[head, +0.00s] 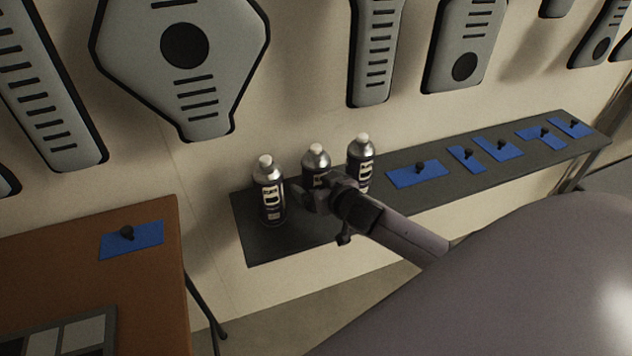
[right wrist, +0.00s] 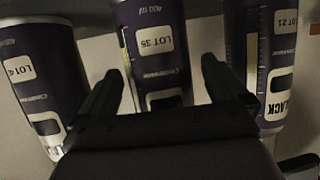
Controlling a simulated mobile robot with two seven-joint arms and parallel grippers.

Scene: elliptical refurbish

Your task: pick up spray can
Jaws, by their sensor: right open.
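Three spray cans with dark labels, silver shoulders and white caps stand upright in a row on a dark shelf (head: 290,240): the left can (head: 268,190), the middle can (head: 316,162) and the right can (head: 360,153). My right gripper (head: 312,198) is in front of the middle can and hides its lower part. In the right wrist view the gripper (right wrist: 160,88) is open, its two fingers on either side of the middle can (right wrist: 155,45), labelled LOT 35. I cannot tell whether they touch it. The other two cans (right wrist: 45,75) and (right wrist: 270,60) stand outside the fingers. My left gripper is not in view.
Several blue mats (head: 417,174) with small black knobs lie along the shelf to the right. A brown table (head: 150,290) with another blue mat (head: 132,240) stands at the left. Grey panels (head: 185,70) hang on the wall behind. Neighbouring cans leave little side room.

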